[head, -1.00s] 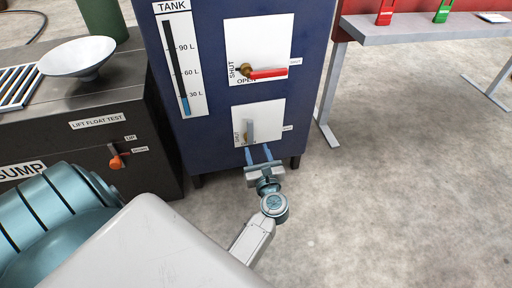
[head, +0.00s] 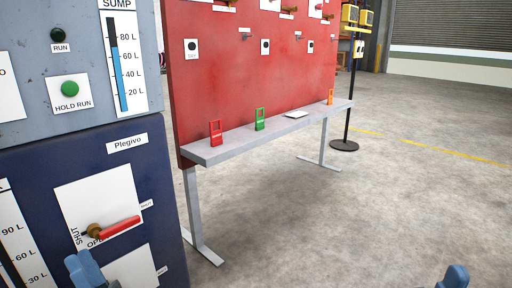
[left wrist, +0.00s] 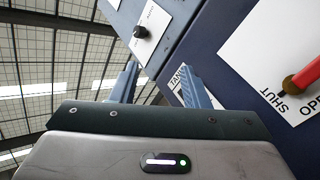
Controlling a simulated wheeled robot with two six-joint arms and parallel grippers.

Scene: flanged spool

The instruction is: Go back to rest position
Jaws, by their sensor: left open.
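My left gripper (head: 85,270) shows only as blue fingertips at the bottom left of the head view, in front of the blue tank cabinet and just below the red-handled valve. In the left wrist view my left gripper (left wrist: 160,85) is open, with nothing between its two fingers. A single blue fingertip at the bottom right of the head view appears to be my right gripper (head: 455,277); the rest of it is cut off, so its opening cannot be seen.
The red valve handle (head: 118,228) points right from its brass hub and is close to my left gripper. A grey shelf (head: 275,132) with red, green and orange tags runs along the red board (head: 250,70). Open concrete floor (head: 350,210) lies to the right.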

